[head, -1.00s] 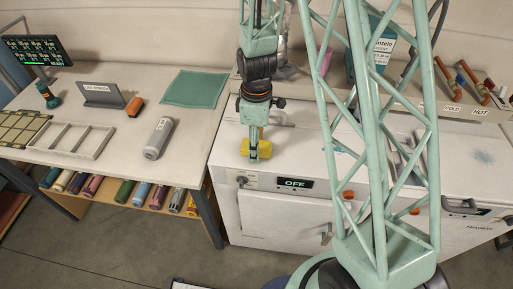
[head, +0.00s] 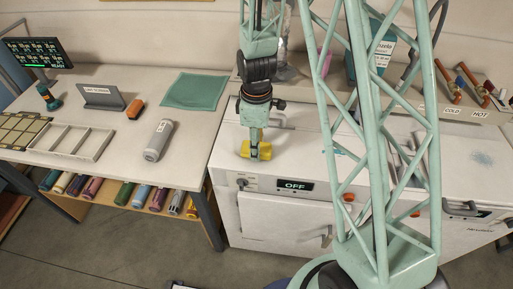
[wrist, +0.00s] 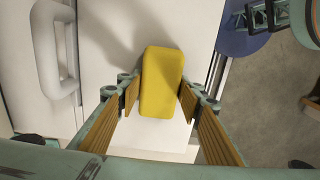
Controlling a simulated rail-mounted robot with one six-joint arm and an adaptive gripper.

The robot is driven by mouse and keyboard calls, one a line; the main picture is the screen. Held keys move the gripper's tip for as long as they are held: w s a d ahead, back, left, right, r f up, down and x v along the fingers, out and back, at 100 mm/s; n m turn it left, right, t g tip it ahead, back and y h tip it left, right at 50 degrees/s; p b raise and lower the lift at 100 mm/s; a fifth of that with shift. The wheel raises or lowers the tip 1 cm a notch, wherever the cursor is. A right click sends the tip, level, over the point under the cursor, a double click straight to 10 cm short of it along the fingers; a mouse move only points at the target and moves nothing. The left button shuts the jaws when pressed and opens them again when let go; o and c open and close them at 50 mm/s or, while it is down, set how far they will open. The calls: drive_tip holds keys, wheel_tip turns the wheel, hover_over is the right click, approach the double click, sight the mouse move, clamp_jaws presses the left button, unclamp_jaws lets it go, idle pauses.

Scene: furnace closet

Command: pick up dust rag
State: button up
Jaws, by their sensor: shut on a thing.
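A yellow, block-like piece with rounded edges, which I take for the dust rag (head: 264,151), is at the front left of the white cabinet top (head: 300,148). My gripper (head: 255,152) comes down over it from above. In the wrist view the yellow rag (wrist: 161,82) sits between the two ribbed fingers of my gripper (wrist: 160,98), which are shut on its sides. I cannot tell whether the rag is clear of the surface.
The cabinet's OFF display (head: 295,186) is in front. Pipes marked cold and hot are at right.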

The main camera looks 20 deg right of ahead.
drive_tip(key=shift+r, duration=1.55)
drive_tip(key=shift+s+r, duration=0.1)
drive_tip(key=shift+s, duration=0.15)
drive_tip(key=s+a+b, duration=0.2)
drive_tip(key=s, duration=0.8)
drive_tip(key=shift+a+r+b, duration=0.15)
drive_tip(key=shift+r+b, duration=0.2)
drive_tip(key=shift+r, duration=0.05)
drive_tip(key=shift+s+a+b, duration=0.1)
drive_tip(key=shift+s+b, duration=0.35)
drive_tip(key=shift+b, duration=0.7)
drive_tip(key=shift+s+a+r+b, duration=0.15)
drive_tip(key=shift+s+b, duration=0.55)
drive_tip(key=shift+b, duration=0.45)
drive_tip(key=shift+s+a+b, duration=0.1)
drive_tip(key=shift+s+b, duration=0.55)
drive_tip(key=shift+b, duration=0.55)
drive_tip(key=shift+s+a+r+b, duration=0.15)
drive_tip(key=shift+s+b, duration=0.55)
drive_tip(key=shift+b, duration=0.45)
drive_tip(key=shift+o, duration=0.4)
